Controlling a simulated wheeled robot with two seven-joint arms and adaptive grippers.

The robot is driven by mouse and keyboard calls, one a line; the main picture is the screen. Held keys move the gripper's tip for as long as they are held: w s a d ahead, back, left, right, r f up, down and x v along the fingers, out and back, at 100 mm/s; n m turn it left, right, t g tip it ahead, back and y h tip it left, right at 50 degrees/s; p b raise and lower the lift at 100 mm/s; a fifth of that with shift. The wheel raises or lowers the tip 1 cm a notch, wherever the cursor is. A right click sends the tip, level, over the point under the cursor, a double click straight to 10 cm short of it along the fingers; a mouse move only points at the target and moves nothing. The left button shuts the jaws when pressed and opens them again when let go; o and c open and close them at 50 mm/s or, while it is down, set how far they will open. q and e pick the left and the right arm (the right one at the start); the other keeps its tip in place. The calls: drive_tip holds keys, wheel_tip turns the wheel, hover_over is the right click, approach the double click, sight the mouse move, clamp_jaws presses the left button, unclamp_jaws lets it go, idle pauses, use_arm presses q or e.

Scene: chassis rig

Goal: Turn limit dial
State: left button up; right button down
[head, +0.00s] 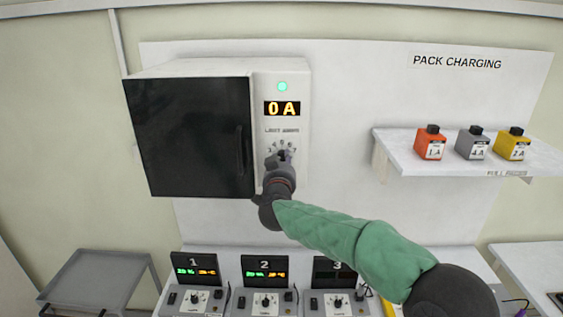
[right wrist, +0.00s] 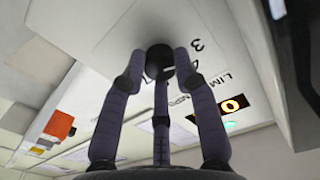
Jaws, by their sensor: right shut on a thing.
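The limit dial (right wrist: 159,60) is a dark round knob on the white front panel of the charging cabinet (head: 300,120). In the head view it is mostly hidden behind my right gripper (head: 281,158). The scale numbers around it show in part. The display (head: 282,108) above reads "0 A", with a green lamp (head: 282,86) lit over it. In the right wrist view the fingers of my right gripper (right wrist: 160,72) are closed around the dial. My left gripper is not in view.
The cabinet's dark door (head: 188,135) is shut, its handle (head: 240,150) just left of my right gripper. A shelf (head: 400,150) at right bears orange (head: 430,149), grey (head: 472,149) and yellow (head: 513,149) packs. Numbered charger units (head: 265,300) stand below. A grey cart (head: 95,275) is at lower left.

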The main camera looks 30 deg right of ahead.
drive_tip(key=shift+a+f, duration=0.1)
drive_tip(key=shift+f, duration=0.15)
idle(0.3)
drive_tip(key=shift+m, duration=0.4)
drive_tip(key=shift+w+f+m+b, duration=0.1)
drive_tip(key=shift+m+b, duration=1.4)
drive_tip(key=shift+m, duration=1.4)
drive_tip(key=shift+a, duration=0.1)
drive_tip(key=c, duration=1)
unclamp_jaws()
drive_tip(key=shift+o, duration=0.3)
drive_tip(key=shift+r, duration=0.25)
